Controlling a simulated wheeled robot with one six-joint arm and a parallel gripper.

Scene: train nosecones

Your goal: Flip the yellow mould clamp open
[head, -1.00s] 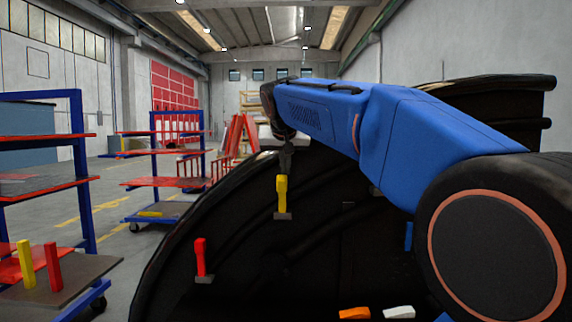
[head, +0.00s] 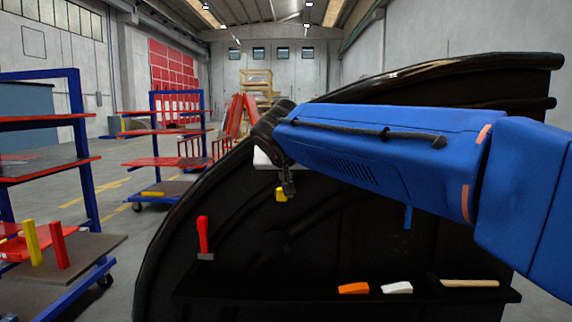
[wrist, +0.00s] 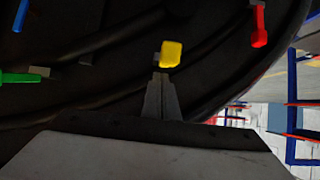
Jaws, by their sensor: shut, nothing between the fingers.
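The yellow mould clamp (head: 281,195) is on the black nosecone mould (head: 232,245). It shows as a short yellow block, partly behind my gripper (head: 289,190) in the head view. In the wrist view the yellow clamp (wrist: 172,54) looks stubby, as if its handle sticks out from the mould face, with a bit of grey base at its left. My gripper (wrist: 160,78) is shut and empty, its tips just below the clamp. I cannot tell whether they touch it.
A red clamp (head: 203,236) stands upright to the left, and a blue one (head: 408,217) is to the right. A green clamp (wrist: 20,77) shows in the wrist view. Orange (head: 353,288) and white (head: 397,287) pieces lie on the lower ledge. Shelf carts (head: 60,260) stand at left.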

